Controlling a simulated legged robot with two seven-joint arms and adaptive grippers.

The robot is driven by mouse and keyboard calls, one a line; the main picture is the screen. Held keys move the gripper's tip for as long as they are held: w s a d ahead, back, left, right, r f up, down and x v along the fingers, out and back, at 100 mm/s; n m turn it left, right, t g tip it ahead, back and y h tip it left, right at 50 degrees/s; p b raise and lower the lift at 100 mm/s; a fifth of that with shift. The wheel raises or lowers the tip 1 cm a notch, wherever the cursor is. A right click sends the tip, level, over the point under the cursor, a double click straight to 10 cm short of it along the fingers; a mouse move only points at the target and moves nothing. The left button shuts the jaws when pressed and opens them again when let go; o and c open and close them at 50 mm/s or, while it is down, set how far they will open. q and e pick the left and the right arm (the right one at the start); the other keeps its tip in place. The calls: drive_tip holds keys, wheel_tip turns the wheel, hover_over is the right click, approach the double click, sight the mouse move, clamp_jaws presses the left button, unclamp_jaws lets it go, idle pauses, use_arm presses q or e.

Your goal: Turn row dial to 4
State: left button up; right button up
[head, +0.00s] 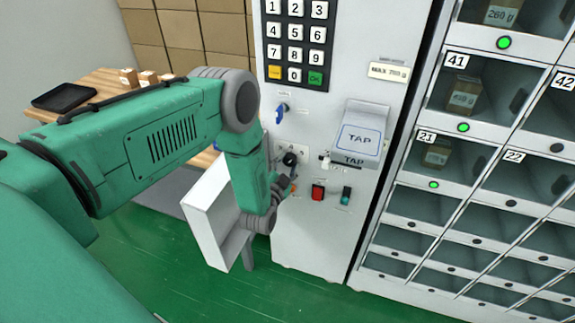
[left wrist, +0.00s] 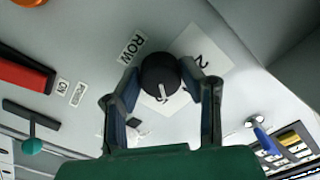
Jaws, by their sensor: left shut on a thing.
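The row dial is a black round knob (head: 289,158) on the white machine panel. In the left wrist view the dial (left wrist: 158,75) sits beside the "ROW" label (left wrist: 131,47). Its white pointer mark faces the lower part of that view. A "2" shows on the white plate (left wrist: 204,52) at its upper right; the other numbers are hidden or unclear. My left gripper (head: 289,176) comes at the panel from the left. In the left wrist view its fingers (left wrist: 160,87) are shut on the dial, one on each side. My right gripper is not in view.
A blue key-shaped knob (head: 281,109) and keypad (head: 295,42) are above the dial. The TAP reader (head: 360,138), red switch (head: 318,192) and green-tipped lever (head: 346,194) are to its right. A white open box (head: 212,200) stands behind my left wrist. Lockers (head: 447,143) fill the right.

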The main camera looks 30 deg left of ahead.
use_arm(q)
drive_tip(key=n+b, duration=0.1)
drive_tip(key=n, duration=0.3)
drive_tip(key=shift+d+f, duration=0.1)
drive_tip(key=shift+n+b, duration=0.7)
drive_tip(key=shift+n, duration=1.1)
drive_tip(key=o, duration=1.1)
drive_tip(key=shift+o, duration=0.2)
drive_tip(key=shift+s, duration=0.1)
drive_tip(key=shift+s, duration=0.35)
drive_tip(key=v, duration=1.1)
